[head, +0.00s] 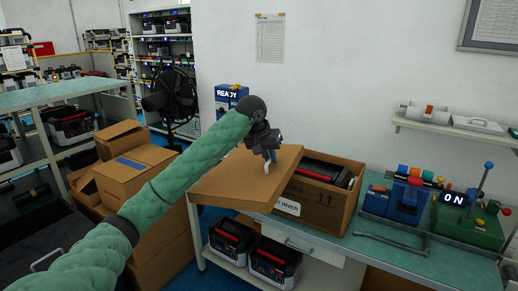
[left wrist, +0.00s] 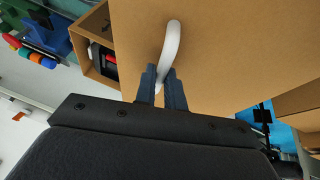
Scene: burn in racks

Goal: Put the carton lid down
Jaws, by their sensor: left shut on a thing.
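The carton lid (head: 243,180) is a flat brown board with a white loop handle (head: 268,165) on top. My left gripper (head: 268,153) is shut on that handle. The lid is tilted and sits left of the open carton (head: 322,206), overlapping its left side. In the left wrist view the lid (left wrist: 225,50) fills the upper middle, and the fingers (left wrist: 164,82) close around the white handle (left wrist: 171,42). A dark unit with a red strip (head: 322,172) lies in the carton. Whether the lid touches the carton or bench is unclear. My right gripper is not in view.
The carton stands on a green bench (head: 378,250). Blue and green devices (head: 470,222) stand at its right, with a metal frame (head: 390,240) in front. More black units (head: 274,262) sit on the shelf below. Brown boxes (head: 133,172) are stacked at left.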

